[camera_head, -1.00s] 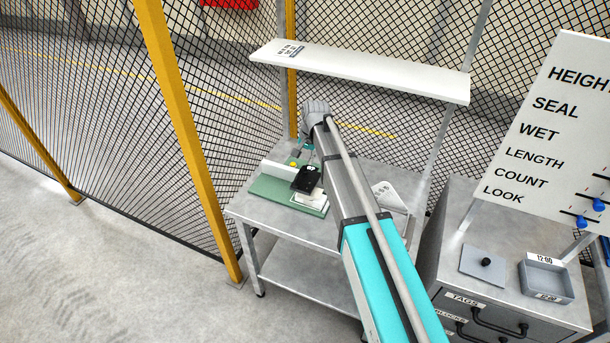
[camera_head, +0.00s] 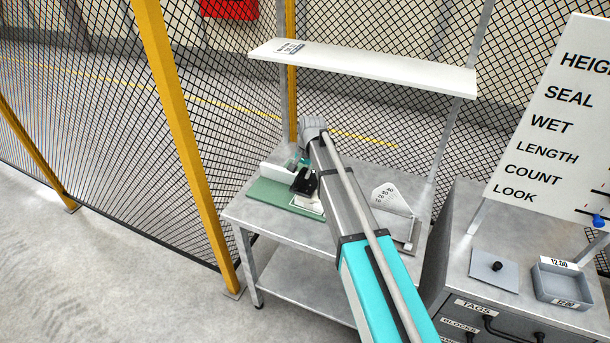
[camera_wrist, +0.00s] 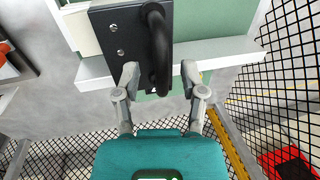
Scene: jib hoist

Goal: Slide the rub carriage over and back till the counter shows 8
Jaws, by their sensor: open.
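The rub carriage, a black plate (camera_wrist: 110,45) with two screws and a black bar handle (camera_wrist: 158,50), is at the top of the wrist view. My gripper (camera_wrist: 160,76) is open, with one finger on each side of the handle's near end; I cannot tell if they touch it. In the head view the black carriage (camera_head: 305,183) stands over a green base (camera_head: 262,194) on the bench, and my arm partly covers it. The counter's reading is not legible in either view.
The bench (camera_head: 300,228) has a shelf (camera_head: 370,68) above it and a white plate with holes (camera_head: 386,194) at right. Mesh fencing and a yellow post (camera_head: 185,140) stand left and behind. A drawer cabinet with a grey tray (camera_head: 560,283) stands at right.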

